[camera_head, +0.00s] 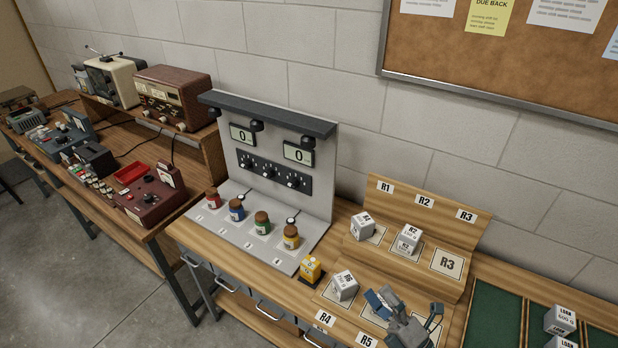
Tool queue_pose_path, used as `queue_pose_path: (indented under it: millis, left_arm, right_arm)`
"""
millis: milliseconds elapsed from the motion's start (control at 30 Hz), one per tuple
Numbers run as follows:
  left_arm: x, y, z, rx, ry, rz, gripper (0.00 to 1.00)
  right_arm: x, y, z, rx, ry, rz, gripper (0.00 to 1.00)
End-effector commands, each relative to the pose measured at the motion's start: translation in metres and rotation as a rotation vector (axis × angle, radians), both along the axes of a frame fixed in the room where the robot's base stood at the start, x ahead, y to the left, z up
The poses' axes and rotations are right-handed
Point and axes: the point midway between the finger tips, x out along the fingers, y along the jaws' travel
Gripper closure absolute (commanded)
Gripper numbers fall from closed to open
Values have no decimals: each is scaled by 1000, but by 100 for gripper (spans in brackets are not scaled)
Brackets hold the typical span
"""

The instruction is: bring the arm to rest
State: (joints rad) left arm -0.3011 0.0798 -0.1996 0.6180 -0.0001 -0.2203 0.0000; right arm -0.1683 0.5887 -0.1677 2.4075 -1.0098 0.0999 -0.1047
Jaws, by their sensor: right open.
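My right gripper (389,303) shows at the lower middle right, above the front row of the wooden stepped rack (383,272), close to the white block marked R6 (344,286). Its jaws are open, and I see nothing held between them. It hides part of the square pads in the front row. White blocks marked R4 (362,226) and R2 (409,239) sit on the upper step. My left gripper is not in view.
Left of the rack stands a grey panel (322,180) with two displays reading 0 and several coloured jars on its base. A yellow block (310,270) sits between panel and rack. Green-lined trays (493,322) with white LOAN blocks (560,320) lie at right. Old radios (172,97) stand far left.

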Motion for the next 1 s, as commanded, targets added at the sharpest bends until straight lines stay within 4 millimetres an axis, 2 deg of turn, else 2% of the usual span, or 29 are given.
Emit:
queue_pose_path:
  millis: [33,67,100,167,200,300,400,500,600,800,833,1000]
  left_arm:
    - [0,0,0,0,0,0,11]
    - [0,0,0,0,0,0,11]
    - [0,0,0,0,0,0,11]
    - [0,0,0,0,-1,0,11]
    - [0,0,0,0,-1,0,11]
    - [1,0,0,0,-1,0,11]
    - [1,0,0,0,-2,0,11]
    - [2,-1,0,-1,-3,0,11]
    - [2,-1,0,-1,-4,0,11]
    - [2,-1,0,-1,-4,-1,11]
    - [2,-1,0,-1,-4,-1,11]
    - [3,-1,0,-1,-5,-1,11]
  right_arm:
    - [12,-24,-9,168,120,-98,2]
    - [19,-39,-19,266,197,-160,2]
    - [26,-60,-37,390,307,-244,2]
    - [29,-87,-75,562,484,-372,2]
    - [27,-101,-105,667,611,-456,2]
    - [3,-120,-181,871,917,-644,2]
    - [-32,-119,-240,995,1173,-786,2]
    - [-69,-109,-280,1068,1386,-890,2]
    - [-104,-97,-308,1108,1567,-972,2]
    - [-173,-66,-342,1137,1895,-1098,2]
    - [-178,-63,-349,1134,1923,-1111,2]
    - [-164,-63,-412,1117,1929,-1129,2]
